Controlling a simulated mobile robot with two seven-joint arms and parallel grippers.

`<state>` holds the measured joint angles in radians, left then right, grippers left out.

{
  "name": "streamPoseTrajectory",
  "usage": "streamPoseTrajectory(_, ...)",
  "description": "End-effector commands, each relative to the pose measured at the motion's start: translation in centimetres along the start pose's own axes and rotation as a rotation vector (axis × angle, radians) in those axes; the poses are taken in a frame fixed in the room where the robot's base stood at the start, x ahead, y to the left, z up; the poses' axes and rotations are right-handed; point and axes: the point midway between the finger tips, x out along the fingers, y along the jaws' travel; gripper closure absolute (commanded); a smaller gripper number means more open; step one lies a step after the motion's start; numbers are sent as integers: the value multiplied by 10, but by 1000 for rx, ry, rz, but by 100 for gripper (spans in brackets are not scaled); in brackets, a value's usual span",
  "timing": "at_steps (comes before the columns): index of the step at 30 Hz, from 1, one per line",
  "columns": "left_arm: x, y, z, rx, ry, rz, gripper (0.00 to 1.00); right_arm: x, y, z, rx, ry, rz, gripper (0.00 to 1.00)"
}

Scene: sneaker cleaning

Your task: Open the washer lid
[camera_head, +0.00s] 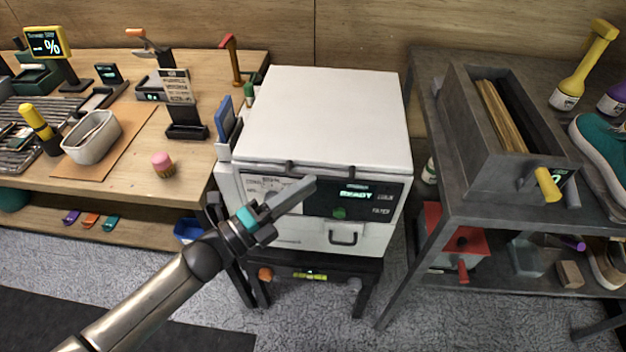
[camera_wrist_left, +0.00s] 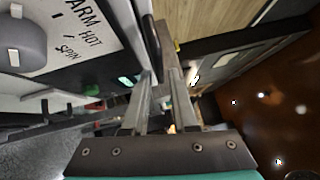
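The washer is a white box with a flat lid (camera_head: 325,110), which lies closed. A slim bar handle (camera_head: 325,169) runs along the lid's front edge. Below it is a dark panel (camera_head: 335,205) reading READY. My left gripper (camera_head: 310,184) reaches in from the lower left, its fingertips in front of the lid handle. In the left wrist view my left gripper's fingers (camera_wrist_left: 158,75) stand close together, with a dark bar between or just beyond their tips. Whether they hold the bar is unclear. A control face (camera_wrist_left: 85,35) with WARM HOT and SPIN lettering is at left there. My right gripper is not in view.
A wooden bench (camera_head: 135,165) with a white tub (camera_head: 92,142) stands at left. A dark grey table (camera_head: 470,205) with an open box (camera_head: 520,165) stands at right. A blue tool (camera_head: 226,118) hangs at the washer's left side. The space above the lid is clear.

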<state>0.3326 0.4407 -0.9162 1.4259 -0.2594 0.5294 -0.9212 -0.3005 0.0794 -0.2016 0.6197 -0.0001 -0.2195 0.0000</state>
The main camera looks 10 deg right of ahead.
Motion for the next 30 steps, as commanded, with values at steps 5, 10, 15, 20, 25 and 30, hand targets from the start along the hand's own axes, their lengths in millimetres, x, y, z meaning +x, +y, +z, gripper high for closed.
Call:
streamPoseTrajectory(5, 20, 0, 0, -1, 0, 0, 73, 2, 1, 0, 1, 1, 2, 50)
streamPoseTrajectory(10, 26, 0, 0, 0, -1, 1, 73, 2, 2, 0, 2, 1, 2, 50)
streamPoseTrajectory(15, 26, 0, 0, 0, -1, 1, 73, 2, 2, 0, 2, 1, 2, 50)
streamPoseTrajectory(20, 26, 0, 0, -1, -1, 1, 87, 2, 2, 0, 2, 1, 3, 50)
streamPoseTrajectory(25, 26, 0, 0, -1, -1, 1, 100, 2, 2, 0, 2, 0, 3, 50)
streamPoseTrajectory(30, 26, 0, 0, -1, -1, 1, 100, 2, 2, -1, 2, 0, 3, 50)
